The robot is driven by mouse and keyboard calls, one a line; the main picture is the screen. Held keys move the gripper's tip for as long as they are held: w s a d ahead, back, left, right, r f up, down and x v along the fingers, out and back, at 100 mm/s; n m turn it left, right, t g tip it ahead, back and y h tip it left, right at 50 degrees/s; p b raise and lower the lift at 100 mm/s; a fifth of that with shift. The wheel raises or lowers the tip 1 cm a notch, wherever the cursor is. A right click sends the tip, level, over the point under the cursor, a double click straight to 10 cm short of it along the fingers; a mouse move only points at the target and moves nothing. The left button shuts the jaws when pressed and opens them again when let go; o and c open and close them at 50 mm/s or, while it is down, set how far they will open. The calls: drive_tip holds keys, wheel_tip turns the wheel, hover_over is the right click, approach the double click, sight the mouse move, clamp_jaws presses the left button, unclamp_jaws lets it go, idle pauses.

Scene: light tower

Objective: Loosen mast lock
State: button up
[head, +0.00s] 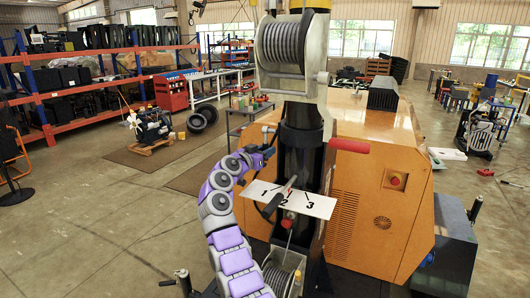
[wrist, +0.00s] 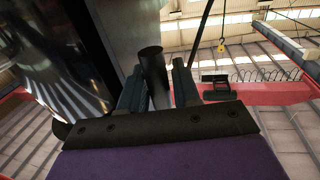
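The mast (head: 303,150) is a dark upright column below a cable drum. A white plate marked 1, 2 and 3 (head: 318,207) stands in front of it, with a black lever (head: 272,206) slanting across it. I cannot tell which part is the mast lock. My gripper (head: 266,152) is at the left of the mast, above the plate. In the wrist view my gripper (wrist: 160,88) has its two fingers apart, with a black cylindrical bar (wrist: 153,68) between them. A slim gap shows beside the bar, and firm contact is not visible.
A red-ended handle (head: 348,146) sticks out right of the mast. The orange generator housing (head: 378,215) fills the space behind and right. A winch drum (head: 281,280) is low in front. An engine on a stand (head: 150,129) is far left. Open floor lies at left.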

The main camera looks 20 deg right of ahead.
clamp_jaws()
drive_tip(key=shift+s+r, duration=0.1)
idle(0.3)
